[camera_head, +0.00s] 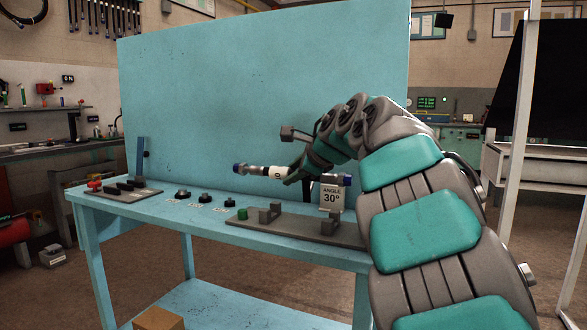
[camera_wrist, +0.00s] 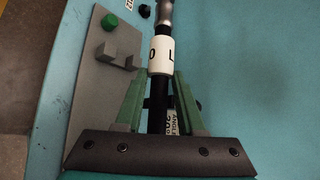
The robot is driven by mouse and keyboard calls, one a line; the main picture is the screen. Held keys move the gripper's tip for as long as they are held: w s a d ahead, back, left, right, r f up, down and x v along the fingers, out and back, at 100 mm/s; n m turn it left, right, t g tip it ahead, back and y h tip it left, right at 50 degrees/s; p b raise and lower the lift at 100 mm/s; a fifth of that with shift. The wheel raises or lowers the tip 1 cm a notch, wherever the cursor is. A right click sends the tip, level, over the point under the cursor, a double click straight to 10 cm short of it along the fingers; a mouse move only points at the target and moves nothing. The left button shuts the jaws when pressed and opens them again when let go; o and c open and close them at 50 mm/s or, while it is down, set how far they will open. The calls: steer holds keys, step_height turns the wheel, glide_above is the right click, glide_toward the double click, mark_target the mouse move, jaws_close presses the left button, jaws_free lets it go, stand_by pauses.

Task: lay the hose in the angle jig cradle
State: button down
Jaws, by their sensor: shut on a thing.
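The hose is black with a white lettered band and blue ends; its band shows in the head view (camera_head: 276,172) and the wrist view (camera_wrist: 161,56). My gripper (camera_head: 292,180) is shut on the hose beside this band, holding it roughly level above the bench. In the wrist view the green fingers of my gripper (camera_wrist: 163,78) lie on both sides of the hose. The angle jig cradle (camera_head: 295,229) is a grey plate with upright blocks and a green knob, on the bench below the hose. In the wrist view the cradle (camera_wrist: 92,85) lies left of the hose, partly hidden by my gripper.
A tall blue panel (camera_head: 250,90) rises behind the bench. A cardboard box (camera_head: 158,319) is on the lower shelf.

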steer(key=shift+f+b, duration=3.45)
steer(key=shift+f, duration=0.75)
steer(key=shift+c, duration=2.2)
jaws_free()
steer(key=shift+f, duration=0.1)
steer(key=shift+b+v, duration=0.4)
steer(key=shift+v, duration=3.5)
